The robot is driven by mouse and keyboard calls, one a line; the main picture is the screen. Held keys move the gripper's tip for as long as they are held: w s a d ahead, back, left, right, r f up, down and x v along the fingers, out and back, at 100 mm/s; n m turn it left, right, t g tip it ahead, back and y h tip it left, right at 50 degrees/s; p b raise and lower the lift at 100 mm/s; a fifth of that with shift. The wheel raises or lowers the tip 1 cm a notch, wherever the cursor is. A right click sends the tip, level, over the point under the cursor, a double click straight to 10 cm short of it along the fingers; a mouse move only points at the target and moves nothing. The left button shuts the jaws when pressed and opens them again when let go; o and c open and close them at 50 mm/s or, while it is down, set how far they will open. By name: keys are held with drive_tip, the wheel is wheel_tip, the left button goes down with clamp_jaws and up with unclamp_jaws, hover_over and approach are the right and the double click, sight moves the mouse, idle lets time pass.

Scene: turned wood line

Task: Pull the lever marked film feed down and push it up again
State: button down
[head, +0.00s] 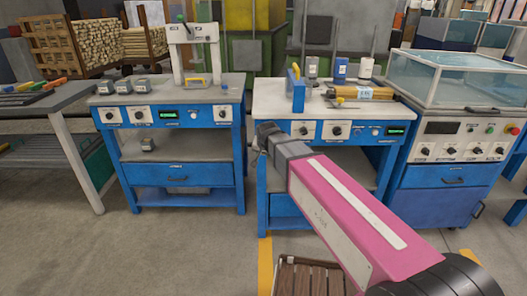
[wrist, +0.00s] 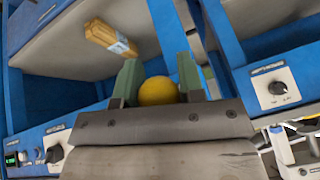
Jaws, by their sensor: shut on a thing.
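My gripper (wrist: 158,84) is shut on a round yellow knob (wrist: 158,91), which sits between its two green finger pads. The knob looks like the end of a lever; its stem and any film feed label are hidden by the gripper. In the head view my gripper (head: 263,138) is at the left front of the right-hand blue bench (head: 262,180), close to the bench's control panel. The knob does not show there, and the panel lettering is too small to read.
Dark rotary knobs on white plates are close by in the wrist view, one at right (wrist: 278,88) and one at lower left (wrist: 54,155). A labelled wooden bundle (wrist: 105,35) lies beyond the fingers. A second blue bench (head: 182,198) stands left, a glass-topped cabinet (head: 455,135) right.

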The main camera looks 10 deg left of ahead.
drive_tip(key=shift+w+a+f, duration=0.2)
drive_tip(key=shift+w+f, duration=0.15)
drive_tip(key=shift+w, duration=0.35)
drive_tip(key=c, duration=0.8)
unclamp_jaws()
drive_tip(key=shift+o, duration=0.2)
drive_tip(key=v, duration=1)
drive_tip(key=shift+s+r, duration=0.25)
drive_tip(key=shift+s, duration=0.15)
drive_tip(key=shift+d, duration=0.1)
